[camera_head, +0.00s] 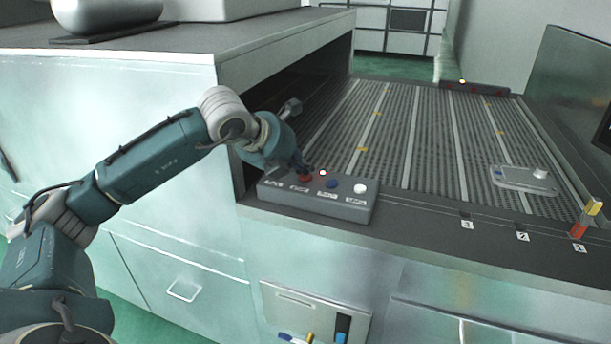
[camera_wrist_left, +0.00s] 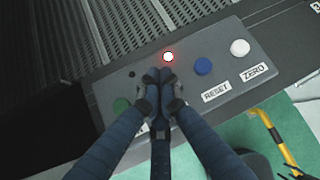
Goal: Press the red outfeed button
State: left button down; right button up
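The grey control box (camera_head: 318,206) stands at the near left edge of the conveyor. Its red button (camera_head: 305,178) shows just below the fingertips of my left gripper (camera_head: 301,166) in the head view. In the left wrist view, my left gripper's fingers (camera_wrist_left: 160,75) are drawn together, with nothing seen between them. They cover the place between the green button (camera_wrist_left: 121,104) and the blue button (camera_wrist_left: 203,66), hiding the red button there. I cannot tell whether the fingertips touch it. A small lamp (camera_wrist_left: 168,56) beside the fingertips glows with a red rim. My right gripper is not in view.
A white button (camera_head: 360,188) sits right of the blue one. The ribbed conveyor (camera_head: 420,135) lies behind the box and carries a flat metal casting (camera_head: 525,179). A dark-topped housing (camera_head: 220,40) overhangs at the left. A red-and-yellow post (camera_head: 586,217) stands at the right.

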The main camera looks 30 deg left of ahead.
aim_at(303, 177)
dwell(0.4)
pick_arm(q)
jog(key=shift+r+p, duration=0.5)
jog(key=shift+r, duration=0.25)
jog(key=shift+r+p, duration=1.75)
jog(key=shift+r, duration=0.85)
jog(key=shift+f, duration=0.2)
